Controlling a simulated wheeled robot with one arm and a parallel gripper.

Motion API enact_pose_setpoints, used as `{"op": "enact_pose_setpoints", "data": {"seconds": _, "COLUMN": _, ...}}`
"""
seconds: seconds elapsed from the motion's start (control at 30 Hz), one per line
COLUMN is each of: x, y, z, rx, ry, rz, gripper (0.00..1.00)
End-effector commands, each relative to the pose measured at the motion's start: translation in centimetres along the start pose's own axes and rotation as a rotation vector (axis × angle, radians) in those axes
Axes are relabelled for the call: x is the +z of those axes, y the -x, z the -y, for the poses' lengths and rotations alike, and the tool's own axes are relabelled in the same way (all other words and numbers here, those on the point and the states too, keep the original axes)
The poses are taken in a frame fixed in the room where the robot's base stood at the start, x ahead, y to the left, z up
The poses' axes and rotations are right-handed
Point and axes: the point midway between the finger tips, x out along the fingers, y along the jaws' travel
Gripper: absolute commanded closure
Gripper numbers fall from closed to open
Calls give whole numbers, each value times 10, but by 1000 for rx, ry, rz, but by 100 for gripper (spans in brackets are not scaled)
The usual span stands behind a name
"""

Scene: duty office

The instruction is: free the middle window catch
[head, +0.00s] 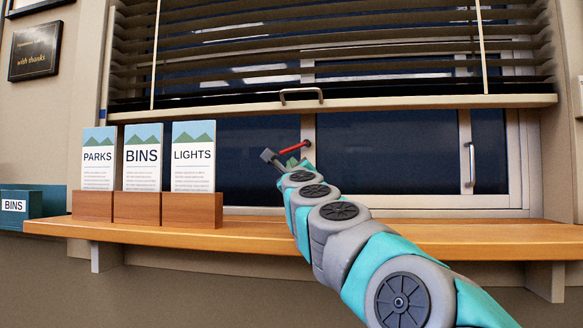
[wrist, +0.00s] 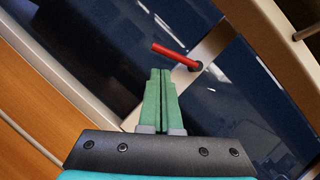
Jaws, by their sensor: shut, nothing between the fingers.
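The middle window catch (head: 293,147) is a red lever on a dark pivot on the pale upright between the window panes. In the head view it lies nearly level, its free end pointing left and slightly down. The catch (wrist: 173,54) also shows whole in the wrist view, its pivot at its right end. My gripper (wrist: 160,71) has its green fingers pressed together, empty, with the tips just below the lever in that view. A small gap shows between tips and lever; their depth apart is unclear. In the head view my gripper (head: 292,162) is partly hidden by my arm.
A wooden sill (head: 450,238) runs below the window. Leaflet holders marked PARKS (head: 98,160), BINS (head: 142,158) and LIGHTS (head: 193,157) stand on it at left. A blind rail (head: 400,104) with a handle hangs above the catch. A silver handle (head: 470,165) is at right.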

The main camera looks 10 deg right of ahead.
Motion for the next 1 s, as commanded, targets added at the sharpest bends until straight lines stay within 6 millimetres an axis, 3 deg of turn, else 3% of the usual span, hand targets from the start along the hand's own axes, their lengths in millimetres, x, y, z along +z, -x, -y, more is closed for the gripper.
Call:
{"op": "enact_pose_setpoints", "data": {"seconds": 0.1, "x": -1, "y": 16, "z": 0, "rx": -3, "ry": -1, "rz": 2, "gripper": 100}}
{"op": "enact_pose_setpoints", "data": {"seconds": 0.37, "x": 0, "y": 36, "z": 1, "rx": -1, "ry": 0, "rz": 2, "gripper": 100}}
{"op": "enact_pose_setpoints", "data": {"seconds": 1.0, "x": 0, "y": 38, "z": 0, "rx": -2, "ry": 1, "rz": 0, "gripper": 100}}
